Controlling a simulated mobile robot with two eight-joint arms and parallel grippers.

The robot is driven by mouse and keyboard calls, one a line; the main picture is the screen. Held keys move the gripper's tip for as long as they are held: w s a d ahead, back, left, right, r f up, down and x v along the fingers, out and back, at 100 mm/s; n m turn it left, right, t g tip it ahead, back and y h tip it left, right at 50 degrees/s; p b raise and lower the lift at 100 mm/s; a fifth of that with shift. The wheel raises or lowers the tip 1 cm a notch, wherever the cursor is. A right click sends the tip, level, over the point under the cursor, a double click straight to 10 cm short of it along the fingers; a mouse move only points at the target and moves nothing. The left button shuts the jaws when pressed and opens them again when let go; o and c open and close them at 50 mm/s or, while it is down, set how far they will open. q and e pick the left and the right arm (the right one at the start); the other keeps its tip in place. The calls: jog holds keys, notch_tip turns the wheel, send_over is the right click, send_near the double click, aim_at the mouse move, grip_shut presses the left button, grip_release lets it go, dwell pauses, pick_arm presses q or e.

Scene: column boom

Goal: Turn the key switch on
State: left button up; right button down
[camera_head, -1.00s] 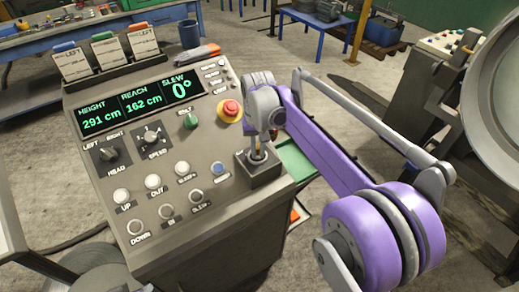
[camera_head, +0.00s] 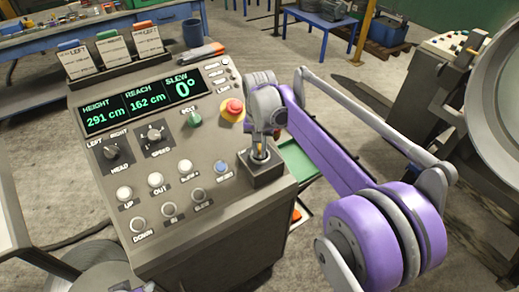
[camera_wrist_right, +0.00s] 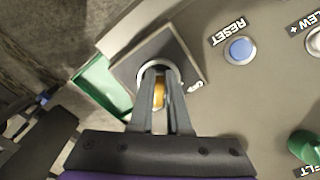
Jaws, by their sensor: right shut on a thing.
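The key switch (camera_head: 266,175) is a dark square box at the console's near right corner. In the right wrist view its plate (camera_wrist_right: 130,70) carries a round metal collar, with a brass-yellow key piece (camera_wrist_right: 158,93) between the fingers. My right gripper (camera_head: 259,154) reaches down onto the switch from above. In the right wrist view its two dark fingers (camera_wrist_right: 160,88) are shut on the yellow key at the collar. The fingers partly hide the key, so its exact turn is hard to tell.
The console (camera_head: 205,235) has a green-lit display (camera_head: 140,105), a red emergency button (camera_head: 234,107), a green knob (camera_head: 194,118) and a blue reset button (camera_head: 221,167) near the switch. Label cards (camera_head: 110,47) stand at its back. A large round grey object is at right.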

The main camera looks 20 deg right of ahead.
aim_at(259, 150)
jog(key=c, duration=0.9)
grip_release()
jog(key=shift+r, duration=0.1)
notch_tip(259, 150, up, 11)
jog(key=shift+f+p, duration=0.2)
jog(key=shift+p, duration=0.2)
jog(key=s+a+f+n+t, duration=0.1)
jog(key=s+f+n+t, duration=0.1)
jog(key=s+f, duration=0.3)
jog(key=s+a+f+n+t, duration=0.1)
jog(key=s+a+f+n, duration=0.1)
jog(key=s+f, duration=0.4)
jog(key=s+a+f+n+t, duration=0.2)
jog(key=s+f, duration=0.3)
jog(key=s, duration=0.6)
jog(key=shift+s+a+f+n+t, duration=0.2)
jog(key=shift+f+n+t, duration=0.1)
jog(key=shift+f, duration=0.05)
